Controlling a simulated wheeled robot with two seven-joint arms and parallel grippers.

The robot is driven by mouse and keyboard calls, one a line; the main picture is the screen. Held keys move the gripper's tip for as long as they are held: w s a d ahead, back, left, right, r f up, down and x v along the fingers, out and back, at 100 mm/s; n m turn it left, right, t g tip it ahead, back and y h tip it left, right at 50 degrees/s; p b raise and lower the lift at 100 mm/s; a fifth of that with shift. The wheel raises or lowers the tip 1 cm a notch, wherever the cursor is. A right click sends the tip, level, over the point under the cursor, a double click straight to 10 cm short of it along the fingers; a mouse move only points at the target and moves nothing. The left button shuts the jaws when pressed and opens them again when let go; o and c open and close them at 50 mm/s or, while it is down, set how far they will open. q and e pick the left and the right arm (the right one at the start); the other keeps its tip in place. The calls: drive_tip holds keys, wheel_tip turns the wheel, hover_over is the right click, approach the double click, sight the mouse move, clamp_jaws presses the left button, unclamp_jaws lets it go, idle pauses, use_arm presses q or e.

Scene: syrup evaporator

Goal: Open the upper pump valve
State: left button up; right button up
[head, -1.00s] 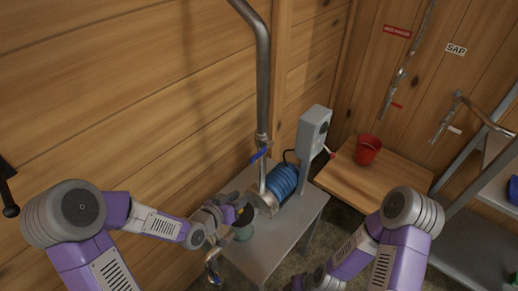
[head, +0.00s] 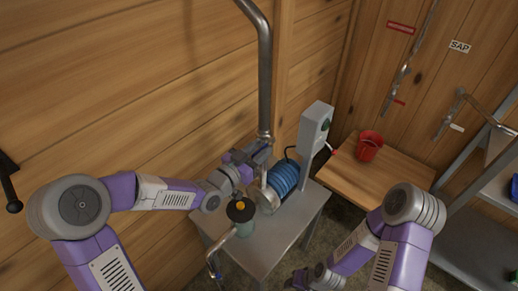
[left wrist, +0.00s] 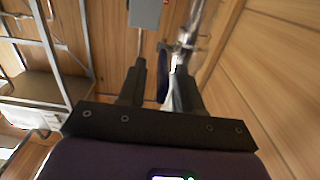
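My left gripper (head: 258,152) is at the vertical metal pipe (head: 265,95), just above the pump with the blue ribbed motor (head: 284,179). In the left wrist view, its two dark fingers (left wrist: 160,78) are apart, with the blue valve handle (left wrist: 163,82) showing between them and a gap beside it; contact cannot be told. In the head view the gripper hides the handle. The metal pipe also shows in the left wrist view (left wrist: 187,38). My right gripper (head: 298,281) is low at the bottom edge, small and partly cut off.
The pump stands on a grey metal table (head: 262,247) with a green-grey canister (head: 241,217). A grey control box (head: 315,135) rises behind the motor. A red bucket (head: 369,146) stands on a wooden table (head: 385,178). A metal shelf (head: 478,235) is at right.

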sight(261, 148)
use_arm(q)
drive_tip(key=shift+c, duration=0.5)
clamp_jaws()
drive_tip(key=shift+r, duration=0.1)
use_arm(e)
drive_tip(key=shift+r, duration=0.15)
use_arm(q)
drive_tip(key=shift+r+g+p, duration=0.3)
drive_tip(key=shift+r+p, duration=0.05)
drive_tip(key=shift+p, duration=0.4)
drive_tip(key=g+p, duration=0.1)
drive_tip(key=r+g+y+p, duration=0.1)
drive_tip(key=p, duration=0.1)
drive_tip(key=r+y+p, duration=0.1)
drive_tip(key=shift+w+d+g+p, duration=0.3)
drive_tip(key=shift+w+g+p, duration=0.05)
drive_tip(key=shift+w+g, duration=0.05)
drive_tip(key=shift+w+d+r+g+y+p, duration=0.2)
drive_tip(key=shift+r+g+y+p, duration=0.1)
drive_tip(key=shift+g+y+p, duration=0.45)
drive_tip(key=shift+w+g+y+p, duration=0.15)
drive_tip(key=shift+g+y+p, duration=0.2)
drive_tip(key=shift+g, duration=0.1)
use_arm(e)
wheel_tip(261, 148, up, 8)
drive_tip(key=shift+r, duration=0.1)
